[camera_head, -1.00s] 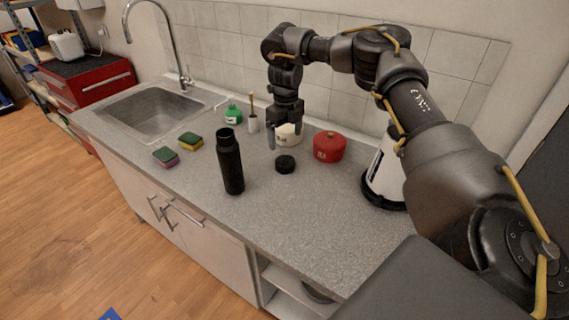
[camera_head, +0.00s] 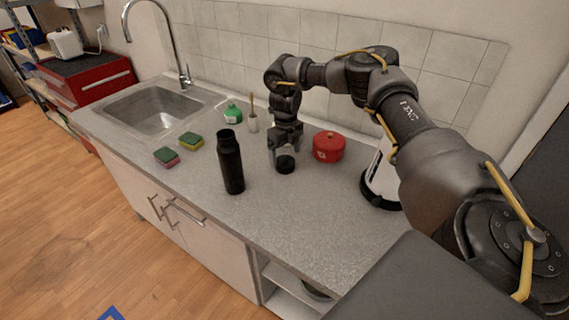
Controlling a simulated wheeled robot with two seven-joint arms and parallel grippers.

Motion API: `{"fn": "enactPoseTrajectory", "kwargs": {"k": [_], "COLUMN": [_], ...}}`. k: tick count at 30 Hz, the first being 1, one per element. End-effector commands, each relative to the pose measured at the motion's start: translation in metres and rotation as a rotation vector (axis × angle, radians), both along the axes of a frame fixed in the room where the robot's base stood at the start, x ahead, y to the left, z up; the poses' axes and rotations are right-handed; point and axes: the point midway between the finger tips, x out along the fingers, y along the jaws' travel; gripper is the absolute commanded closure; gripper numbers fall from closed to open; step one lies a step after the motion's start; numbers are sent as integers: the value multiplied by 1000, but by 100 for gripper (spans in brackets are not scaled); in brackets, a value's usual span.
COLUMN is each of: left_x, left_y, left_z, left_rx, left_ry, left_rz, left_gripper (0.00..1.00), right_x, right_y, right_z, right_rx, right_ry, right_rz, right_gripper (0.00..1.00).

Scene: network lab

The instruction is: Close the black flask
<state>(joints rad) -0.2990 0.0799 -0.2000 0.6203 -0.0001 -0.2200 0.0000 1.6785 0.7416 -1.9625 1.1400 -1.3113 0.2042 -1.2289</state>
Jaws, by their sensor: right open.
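The black flask (camera_head: 230,165) stands upright on the grey counter, its top open with no lid on it. A round black lid (camera_head: 285,165) lies on the counter to the right of the flask. My right gripper (camera_head: 285,153) points down right over the lid with its fingers open around or just above it; I cannot tell whether they touch it. My left gripper is not in view.
A red canister (camera_head: 328,147) stands close to the right of my gripper. A white canister is mostly hidden behind it. The counter's front right (camera_head: 300,225) is clear.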

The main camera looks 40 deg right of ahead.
Motion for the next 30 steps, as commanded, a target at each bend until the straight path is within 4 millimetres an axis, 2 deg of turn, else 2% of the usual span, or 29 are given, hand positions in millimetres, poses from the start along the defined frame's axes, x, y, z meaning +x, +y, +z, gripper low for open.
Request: {"fn": "enactPoseTrajectory", "kwargs": {"k": [1, 3, 9, 20, 30], "left_x": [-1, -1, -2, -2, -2], "left_y": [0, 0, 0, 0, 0], "left_z": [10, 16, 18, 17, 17], "left_rx": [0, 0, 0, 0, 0], "left_ry": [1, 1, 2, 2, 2], "left_rz": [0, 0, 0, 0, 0], "left_gripper": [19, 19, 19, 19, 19], "right_x": [-2, -2, -1, -1, -1], "right_y": [-1, -2, -2, -2, -2], "right_z": [-4, -14, -37, -39, -39], "right_rx": [-1, -1, -1, 0, 0], "right_ry": [5, 5, 3, 1, 1], "right_rz": [-1, 0, -1, -1, 0], "right_gripper": [12, 12, 12, 12, 56]}}
